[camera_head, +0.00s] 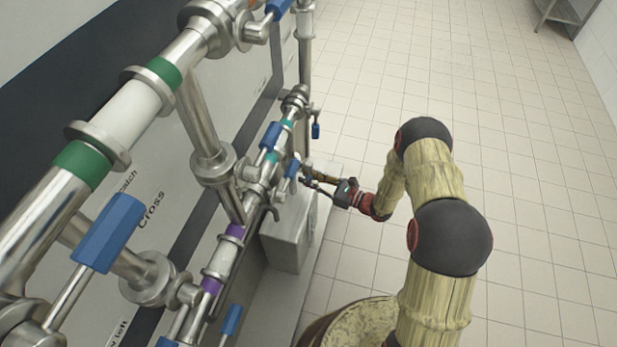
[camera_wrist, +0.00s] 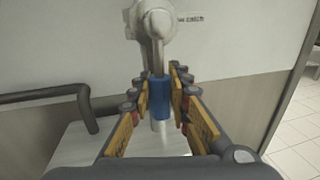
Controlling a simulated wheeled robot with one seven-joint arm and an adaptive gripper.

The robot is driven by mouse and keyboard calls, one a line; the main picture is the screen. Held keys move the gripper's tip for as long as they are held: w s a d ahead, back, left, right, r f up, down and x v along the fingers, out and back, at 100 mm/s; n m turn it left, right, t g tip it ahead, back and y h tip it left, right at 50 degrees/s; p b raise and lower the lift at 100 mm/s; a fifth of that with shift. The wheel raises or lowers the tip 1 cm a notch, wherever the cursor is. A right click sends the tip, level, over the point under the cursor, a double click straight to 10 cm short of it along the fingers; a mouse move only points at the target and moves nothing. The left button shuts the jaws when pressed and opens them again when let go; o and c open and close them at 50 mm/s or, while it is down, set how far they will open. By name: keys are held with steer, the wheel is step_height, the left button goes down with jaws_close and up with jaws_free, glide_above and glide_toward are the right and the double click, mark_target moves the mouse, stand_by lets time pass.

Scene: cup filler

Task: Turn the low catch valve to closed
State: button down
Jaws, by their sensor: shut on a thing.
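In the wrist view, a valve (camera_wrist: 152,22) with a steel body is on the pale panel, beside a label of which the word "catch" can be read. Its lever points down and carries a blue grip (camera_wrist: 160,97). My gripper (camera_wrist: 160,92) has one finger on each side of the blue grip and is shut on it. In the head view, my gripper (camera_head: 308,179) reaches in from the right to a blue handle (camera_head: 292,168) on the lower pipework. The fingertips are small there, and the exact contact is hard to see.
Other blue valve handles are nearby, at the upper middle (camera_head: 270,136), on the far pipe (camera_head: 315,130) and large at near left (camera_head: 108,232). A grey box (camera_head: 285,242) stands below the pipes. Tiled floor (camera_head: 530,180) at right is clear. A dark bent bar (camera_wrist: 45,95) is left of my gripper.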

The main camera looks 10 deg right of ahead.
steer(key=s+a+r+m+g+p, duration=0.2)
steer(key=s+r+m+g+p, duration=0.2)
steer(key=m+p, duration=1)
steer(key=shift+s+a+r+m, duration=0.2)
steer(key=shift+s+r+m, duration=0.6)
steer(key=shift+s+r, duration=0.4)
steer(key=shift+w+r, duration=0.2)
steer(key=c, duration=1.7)
jaws_free()
steer(key=shift+o, duration=0.3)
steer(key=shift+d, duration=0.1)
